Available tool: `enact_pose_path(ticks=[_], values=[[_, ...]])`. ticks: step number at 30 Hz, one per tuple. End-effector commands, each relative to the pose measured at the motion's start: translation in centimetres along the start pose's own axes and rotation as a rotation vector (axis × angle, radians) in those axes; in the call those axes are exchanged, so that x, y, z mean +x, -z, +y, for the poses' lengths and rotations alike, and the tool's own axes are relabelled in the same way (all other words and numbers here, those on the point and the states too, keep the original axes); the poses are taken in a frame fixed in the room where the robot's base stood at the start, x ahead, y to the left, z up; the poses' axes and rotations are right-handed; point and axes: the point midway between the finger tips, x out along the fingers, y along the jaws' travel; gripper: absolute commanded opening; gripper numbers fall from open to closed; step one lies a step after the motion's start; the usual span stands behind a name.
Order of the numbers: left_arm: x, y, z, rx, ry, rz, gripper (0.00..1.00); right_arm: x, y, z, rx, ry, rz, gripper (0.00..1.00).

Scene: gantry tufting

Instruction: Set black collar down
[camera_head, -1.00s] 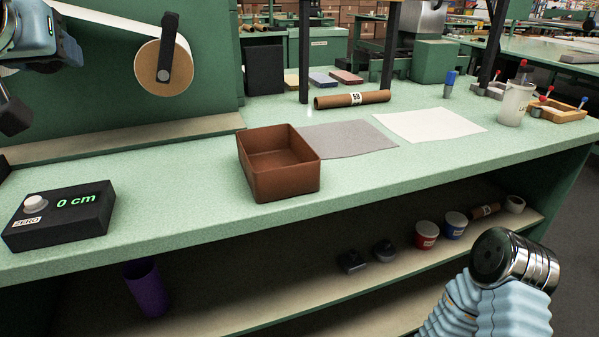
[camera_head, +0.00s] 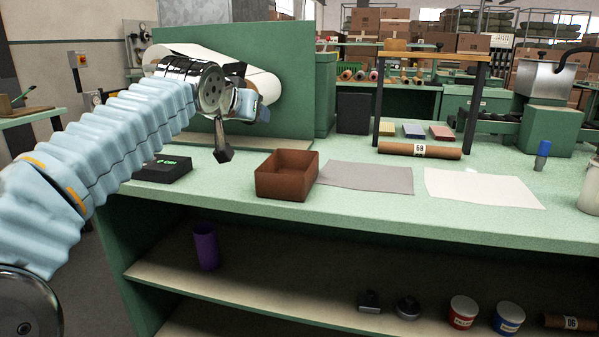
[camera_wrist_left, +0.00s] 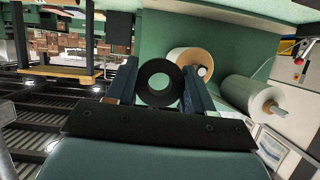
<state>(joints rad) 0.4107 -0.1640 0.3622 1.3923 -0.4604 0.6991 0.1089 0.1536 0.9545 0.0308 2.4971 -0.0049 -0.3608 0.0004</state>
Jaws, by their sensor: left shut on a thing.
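In the left wrist view the black collar (camera_wrist_left: 160,65) is a dark ring with an open hole. It sits between the two fingers of the left gripper (camera_wrist_left: 160,80), which are shut on it, clear of any surface. My right gripper is not in view.
The brown tray (camera_head: 287,193) stands on the bench (camera_head: 330,207). A black readout box (camera_head: 163,169) stands left of it. A grey sheet (camera_head: 366,177) and a white sheet (camera_head: 480,188) lie to its right. A brown tube (camera_head: 419,150) lies behind. The lower shelf (camera_head: 280,280) holds several items.

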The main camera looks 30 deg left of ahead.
Motion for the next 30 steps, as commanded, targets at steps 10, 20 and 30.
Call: enact_pose_path(ticks=[10, 20, 30], values=[[8.6, -2.4, 5.3, 0.001, -0.003, -0.005, 0.22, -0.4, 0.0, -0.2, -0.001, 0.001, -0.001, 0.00], [11.8, -4.4, 7.0, 0.001, -0.002, -0.002, 0.22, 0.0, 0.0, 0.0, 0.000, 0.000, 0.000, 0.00], [12.9, -7.1, 7.1, -0.001, 0.000, 0.001, 0.22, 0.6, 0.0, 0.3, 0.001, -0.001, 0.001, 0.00]])
